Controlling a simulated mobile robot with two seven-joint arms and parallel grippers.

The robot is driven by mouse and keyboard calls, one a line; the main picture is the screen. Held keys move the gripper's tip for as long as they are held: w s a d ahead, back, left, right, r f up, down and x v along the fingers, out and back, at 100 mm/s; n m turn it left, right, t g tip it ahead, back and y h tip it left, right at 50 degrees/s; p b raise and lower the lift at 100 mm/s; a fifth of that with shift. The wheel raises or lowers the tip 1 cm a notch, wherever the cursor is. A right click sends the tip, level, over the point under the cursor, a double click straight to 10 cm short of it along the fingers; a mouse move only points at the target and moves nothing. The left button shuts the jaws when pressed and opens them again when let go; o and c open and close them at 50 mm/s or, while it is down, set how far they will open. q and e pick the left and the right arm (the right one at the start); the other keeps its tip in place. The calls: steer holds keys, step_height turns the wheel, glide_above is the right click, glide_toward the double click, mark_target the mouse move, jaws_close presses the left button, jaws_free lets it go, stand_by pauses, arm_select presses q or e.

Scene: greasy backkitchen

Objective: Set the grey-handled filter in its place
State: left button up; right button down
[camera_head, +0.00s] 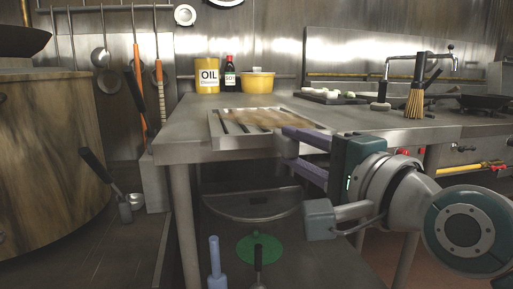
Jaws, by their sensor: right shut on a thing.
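A flat slatted filter (223,128) with a metal frame and brown grease over its slats is at the front edge of the steel table (185,128). I cannot tell whether it rests on the table or hangs just above it. My right gripper (288,148) comes in from the right, its two purple fingers at the filter's front right side. It is shut on the filter there; the grip hides most of the handle, so its colour is hard to tell. My left gripper is not in view.
An oil tin (207,76), a sauce bottle (229,77) and a yellow pot (258,82) stand behind the filter. A brush (415,101) and a tap stand at the right. A large wooden-looking barrel (45,165) fills the left. A green disc (259,248) lies below the table.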

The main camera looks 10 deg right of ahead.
steer(key=shift+w+b, duration=0.55)
steer(key=shift+w, duration=0.85)
steer(key=shift+w+b, duration=0.6)
steer(key=shift+w, duration=0.55)
steer(key=shift+d+b+x, duration=0.15)
steer(key=shift+b+x, duration=0.3)
steer(key=shift+x, duration=0.2)
steer(key=shift+d+b+x, duration=0.15)
steer(key=shift+b+x, duration=0.3)
steer(key=shift+x, duration=0.2)
steer(key=shift+c, duration=2.2)
jaws_free()
steer(key=shift+w, duration=0.1)
steer(key=p+v, duration=0.3)
steer(key=v, duration=0.7)
